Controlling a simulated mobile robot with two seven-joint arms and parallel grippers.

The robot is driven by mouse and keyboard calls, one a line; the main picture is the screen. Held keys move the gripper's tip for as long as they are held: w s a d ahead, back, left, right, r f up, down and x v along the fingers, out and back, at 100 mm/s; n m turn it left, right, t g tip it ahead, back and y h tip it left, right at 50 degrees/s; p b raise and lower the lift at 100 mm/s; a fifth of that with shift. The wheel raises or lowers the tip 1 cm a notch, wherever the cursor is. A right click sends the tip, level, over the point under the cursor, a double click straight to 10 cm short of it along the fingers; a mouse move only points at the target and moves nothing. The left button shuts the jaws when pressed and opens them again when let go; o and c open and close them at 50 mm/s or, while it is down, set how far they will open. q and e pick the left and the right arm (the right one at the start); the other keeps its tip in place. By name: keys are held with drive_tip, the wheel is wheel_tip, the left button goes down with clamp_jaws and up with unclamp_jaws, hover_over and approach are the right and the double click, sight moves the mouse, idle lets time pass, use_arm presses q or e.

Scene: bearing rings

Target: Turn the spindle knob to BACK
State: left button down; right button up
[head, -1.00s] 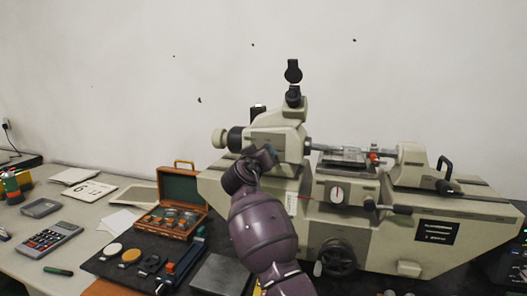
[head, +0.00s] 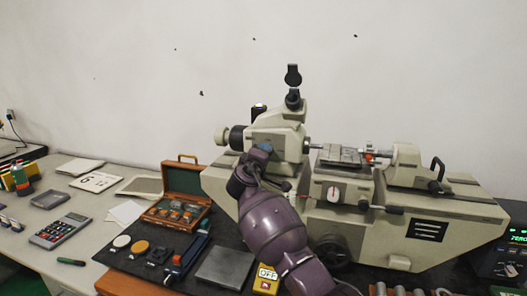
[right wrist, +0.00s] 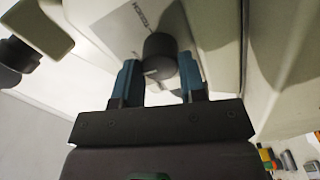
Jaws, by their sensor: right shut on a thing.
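The spindle knob (right wrist: 158,52) is a dark round knob with a pale pointer line, on a pale face of the measuring machine (head: 440,212). My right gripper (right wrist: 160,68) is shut on the knob, one blue finger on each side. In the head view my right arm hides the knob, with the gripper end (head: 258,158) against the machine's headstock (head: 278,138). My left gripper is not in view.
An open wooden case (head: 185,182) stands left of the machine. A grey plate (head: 226,266) and a yellow box reading OFF (head: 267,279) lie in front. A calculator (head: 60,231) lies at the left. A display box (head: 510,250) is at the right edge.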

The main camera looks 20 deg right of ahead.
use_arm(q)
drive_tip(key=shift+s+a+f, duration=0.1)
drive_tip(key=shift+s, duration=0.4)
use_arm(e)
drive_tip(key=shift+r+n, duration=0.15)
drive_tip(key=shift+n, duration=0.35)
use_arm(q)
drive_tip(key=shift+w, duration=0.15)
use_arm(e)
drive_tip(key=o, duration=0.9)
drive_tip(key=shift+o, duration=0.2)
drive_tip(key=shift+s+a+f, duration=0.25)
drive_tip(key=shift+s+a, duration=0.15)
drive_tip(key=shift+s, duration=0.1)
use_arm(q)
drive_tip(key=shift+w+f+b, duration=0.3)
drive_tip(key=shift+b, duration=0.1)
use_arm(e)
drive_tip(key=v, duration=0.9)
drive_tip(key=shift+s, duration=0.2)
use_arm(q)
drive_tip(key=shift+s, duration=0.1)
use_arm(e)
drive_tip(key=shift+a, duration=0.15)
